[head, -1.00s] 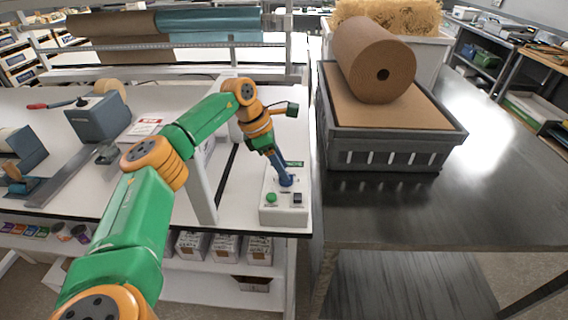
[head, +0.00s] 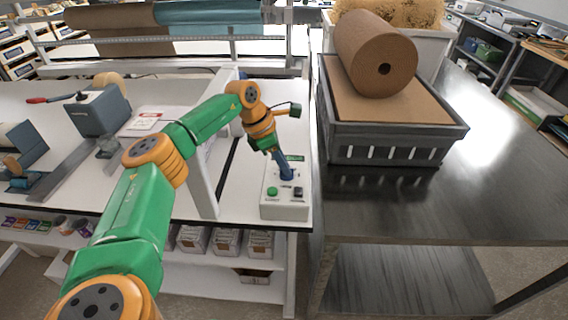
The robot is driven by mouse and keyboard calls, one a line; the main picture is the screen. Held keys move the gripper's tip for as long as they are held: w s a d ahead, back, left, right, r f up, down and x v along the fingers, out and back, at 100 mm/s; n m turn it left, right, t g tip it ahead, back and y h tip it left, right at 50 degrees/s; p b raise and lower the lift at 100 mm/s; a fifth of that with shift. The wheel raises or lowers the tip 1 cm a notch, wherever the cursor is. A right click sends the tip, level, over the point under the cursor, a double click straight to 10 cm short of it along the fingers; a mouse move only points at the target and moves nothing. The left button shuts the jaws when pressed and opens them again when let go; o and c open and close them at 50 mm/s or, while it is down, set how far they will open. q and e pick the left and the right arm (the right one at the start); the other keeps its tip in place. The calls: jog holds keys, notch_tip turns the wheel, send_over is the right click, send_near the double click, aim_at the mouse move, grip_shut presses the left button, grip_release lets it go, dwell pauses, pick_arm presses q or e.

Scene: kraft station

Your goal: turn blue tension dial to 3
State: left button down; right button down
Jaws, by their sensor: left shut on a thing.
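A white control box (head: 284,210) stands at the front right corner of the white bench. On its top are a green button (head: 272,191), a dark switch (head: 298,192) and the blue dial (head: 287,176) behind them. My left gripper (head: 286,172) points down at the box and is shut on the blue dial. The fingers cover much of the dial, and its scale and pointer cannot be read. My right gripper is not in view.
A white post (head: 203,185) rises left of the box. A grey crate (head: 385,146) with a brown paper roll (head: 375,55) stands on the dark metal table to the right. A grey tape dispenser (head: 98,112) sits at the left.

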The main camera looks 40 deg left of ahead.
pick_arm(q)
jog(key=n+t+y, duration=0.1)
jog(key=n, duration=0.2)
jog(key=shift+d+r+n, duration=0.1)
jog(key=shift+r+n, duration=0.05)
jog(key=shift+n, duration=0.25)
jog(key=n+y, duration=0.1)
jog(key=n, duration=0.1)
jog(key=shift+d+n+b, duration=0.1)
jog(key=shift+n+b, duration=0.25)
jog(key=shift+n, duration=0.05)
jog(key=n+y, duration=0.1)
jog(key=n, duration=0.1)
jog(key=n+y+b, duration=0.1)
jog(key=n, duration=0.1)
jog(key=shift+d+t+b, duration=0.15)
jog(key=shift+t+b, duration=0.15)
jog(key=shift+w+n+y+b, duration=0.1)
jog(key=shift+n+y+b, duration=0.55)
jog(key=shift+n, duration=1.55)
jog(key=shift+r+n, duration=0.1)
jog(key=shift+n, duration=0.2)
jog(key=c, duration=0.9)
grip_release()
